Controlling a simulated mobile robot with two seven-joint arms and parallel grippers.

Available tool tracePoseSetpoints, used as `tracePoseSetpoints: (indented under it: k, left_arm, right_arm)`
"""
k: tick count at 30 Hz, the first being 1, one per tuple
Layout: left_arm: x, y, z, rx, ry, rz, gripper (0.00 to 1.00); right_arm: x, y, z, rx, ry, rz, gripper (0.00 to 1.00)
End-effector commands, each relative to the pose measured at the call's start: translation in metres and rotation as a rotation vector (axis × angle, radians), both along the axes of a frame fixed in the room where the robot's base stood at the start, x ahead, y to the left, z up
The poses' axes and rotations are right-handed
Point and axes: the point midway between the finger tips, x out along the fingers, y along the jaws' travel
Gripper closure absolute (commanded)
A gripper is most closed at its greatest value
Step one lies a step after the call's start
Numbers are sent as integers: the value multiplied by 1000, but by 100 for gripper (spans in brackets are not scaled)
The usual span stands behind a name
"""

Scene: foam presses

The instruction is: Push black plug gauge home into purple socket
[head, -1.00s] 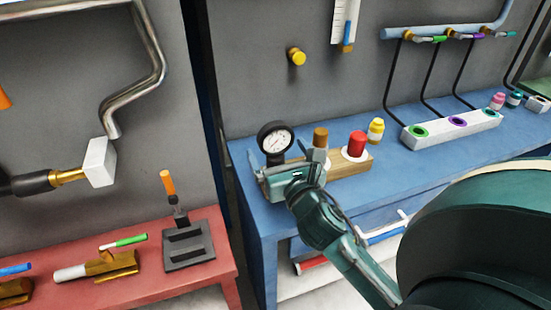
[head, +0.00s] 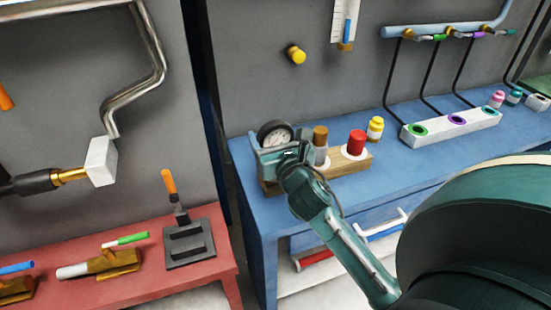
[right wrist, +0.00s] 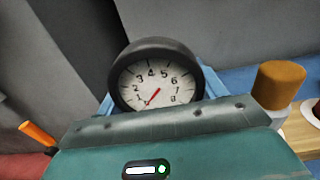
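The black plug gauge (head: 273,131), with a round white dial, stands at the left end of a wooden block (head: 346,164). In the right wrist view its dial (right wrist: 157,86) faces me just beyond the gripper body. My right gripper (head: 284,149) is right at the gauge and covers its lower part in the head view. Its fingers look spread to either side of the gauge, mostly hidden; contact cannot be made out. The purple socket (head: 457,120) is the middle ring in a white block (head: 436,134) farther right, and looks empty. My left gripper is not in view.
An orange-brown capped cylinder (head: 320,135) and a red plug (head: 356,142) stand on the wooden block close to the gripper. A yellow bottle (head: 375,129) is behind. Green ring (head: 418,130) and teal ring (head: 490,110) flank the purple one. Black hoses (head: 428,80) hang behind.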

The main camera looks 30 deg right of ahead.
Motion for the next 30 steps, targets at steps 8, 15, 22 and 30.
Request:
tracePoseSetpoints:
  k: [8,15,22,30]
  left_arm:
    - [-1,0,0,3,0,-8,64]
    - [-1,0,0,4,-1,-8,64]
    - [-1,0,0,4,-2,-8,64]
    - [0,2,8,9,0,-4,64]
  right_arm:
    - [0,0,0,0,1,0,57]
    - [0,0,0,0,1,0,77]
    - [0,0,1,-1,-3,1,82]
    - [0,0,32,-5,-8,2,82]
